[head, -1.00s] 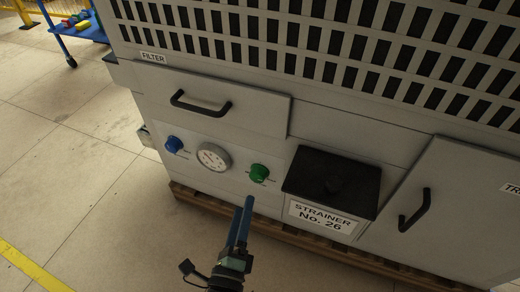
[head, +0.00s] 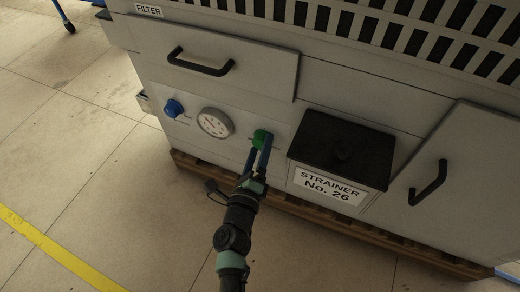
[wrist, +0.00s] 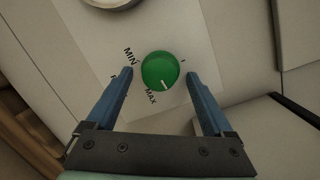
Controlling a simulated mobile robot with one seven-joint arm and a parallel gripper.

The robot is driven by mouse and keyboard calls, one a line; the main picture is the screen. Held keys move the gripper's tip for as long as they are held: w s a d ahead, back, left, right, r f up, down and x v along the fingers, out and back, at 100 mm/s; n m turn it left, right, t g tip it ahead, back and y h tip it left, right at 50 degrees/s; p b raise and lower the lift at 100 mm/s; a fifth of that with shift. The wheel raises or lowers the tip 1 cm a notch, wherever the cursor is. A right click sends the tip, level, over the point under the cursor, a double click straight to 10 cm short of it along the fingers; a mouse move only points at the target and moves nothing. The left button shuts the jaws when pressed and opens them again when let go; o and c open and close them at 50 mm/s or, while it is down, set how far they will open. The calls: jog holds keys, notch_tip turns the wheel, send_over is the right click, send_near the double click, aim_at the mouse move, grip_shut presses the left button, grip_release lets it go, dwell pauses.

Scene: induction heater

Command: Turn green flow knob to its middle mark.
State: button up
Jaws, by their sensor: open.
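The green flow knob (head: 261,138) sits on the grey front panel, right of the gauge. In the wrist view the green knob (wrist: 160,71) is round, with a white pointer line towards its lower edge, close to the MAX lettering. MIN is printed to its left, and a short mark shows to its upper right. My gripper (head: 260,150) is open at the knob. In the wrist view its two blue fingers (wrist: 158,73) stand on either side of the knob, with a gap on each side. In the head view the fingers partly cover the knob.
A blue knob (head: 173,108) and a round gauge (head: 215,122) are left of the green knob. A black-lidded strainer box (head: 340,145) juts out close on the right. A drawer with a black handle (head: 201,63) is above. Floor in front is clear.

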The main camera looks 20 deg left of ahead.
jog(key=shift+w, duration=0.3)
jog(key=c, duration=1.4)
jog(key=shift+o, duration=0.2)
jog(key=shift+r+p, duration=0.15)
jog(key=shift+p, duration=0.3)
